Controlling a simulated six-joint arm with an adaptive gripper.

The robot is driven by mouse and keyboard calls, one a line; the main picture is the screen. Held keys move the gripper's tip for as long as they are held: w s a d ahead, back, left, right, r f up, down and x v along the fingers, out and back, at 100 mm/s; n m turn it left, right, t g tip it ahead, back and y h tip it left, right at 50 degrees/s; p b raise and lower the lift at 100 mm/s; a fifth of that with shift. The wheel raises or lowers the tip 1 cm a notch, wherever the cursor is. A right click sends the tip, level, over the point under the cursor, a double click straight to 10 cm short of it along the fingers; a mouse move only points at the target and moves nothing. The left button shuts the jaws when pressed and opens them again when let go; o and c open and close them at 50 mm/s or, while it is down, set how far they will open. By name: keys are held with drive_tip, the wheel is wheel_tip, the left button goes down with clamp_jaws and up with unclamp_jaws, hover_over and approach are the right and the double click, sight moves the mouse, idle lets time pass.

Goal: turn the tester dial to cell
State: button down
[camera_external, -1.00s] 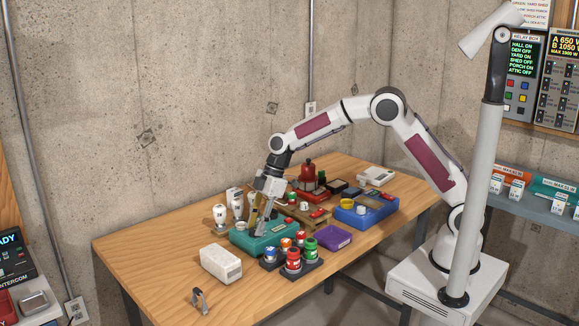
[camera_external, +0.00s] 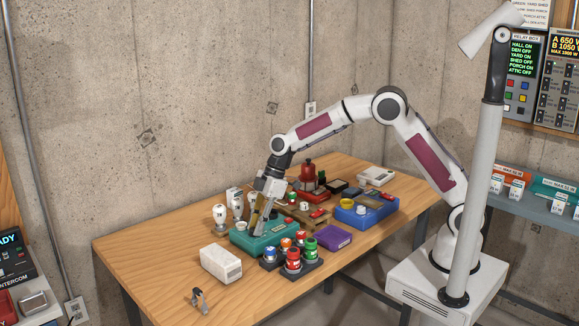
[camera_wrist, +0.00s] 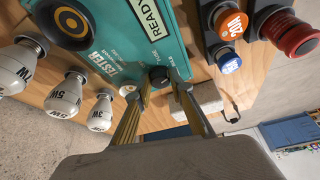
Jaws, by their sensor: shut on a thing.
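The teal tester (camera_external: 276,240) sits on the wooden bench. In the wrist view the tester (camera_wrist: 108,37) carries a READY label (camera_wrist: 150,16), a round socket (camera_wrist: 71,20) and a small black dial (camera_wrist: 160,77) near its edge. My gripper (camera_external: 260,228) reaches down onto the tester in the external view. In the wrist view my gripper's (camera_wrist: 163,88) two fingers stand on either side of the dial, shut on it. The fingertips partly cover the dial's sides. I cannot read the dial's marks or its setting.
White bulbs (camera_external: 219,214) stand behind the tester. Red, green and blue-capped cylinders (camera_external: 292,259) stand close in front. A white box (camera_external: 221,263) lies left, a purple tray (camera_external: 336,236) and blue case (camera_external: 367,208) right.

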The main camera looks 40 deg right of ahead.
drive_tip(key=shift+s+a+m+t+h, duration=0.15)
drive_tip(key=shift+m+t, duration=0.15)
drive_tip(key=shift+m, duration=0.6)
drive_tip(key=shift+s+d+m+t+h, duration=0.15)
drive_tip(key=shift+m+t, duration=0.15)
drive_tip(key=shift+m, duration=0.6)
drive_tip(key=shift+a+m+t, duration=0.15)
drive_tip(key=shift+m+t, duration=0.35)
drive_tip(key=shift+m, duration=0.7)
drive_tip(key=shift+m+h, duration=0.5)
drive_tip(key=shift+m, duration=0.1)
drive_tip(key=c, duration=2)
unclamp_jaws()
drive_tip(key=shift+c, duration=0.2)
drive_tip(key=shift+r, duration=0.1)
drive_tip(key=v, duration=1.1)
drive_tip(key=shift+s+r, duration=0.25)
drive_tip(key=shift+r, duration=0.05)
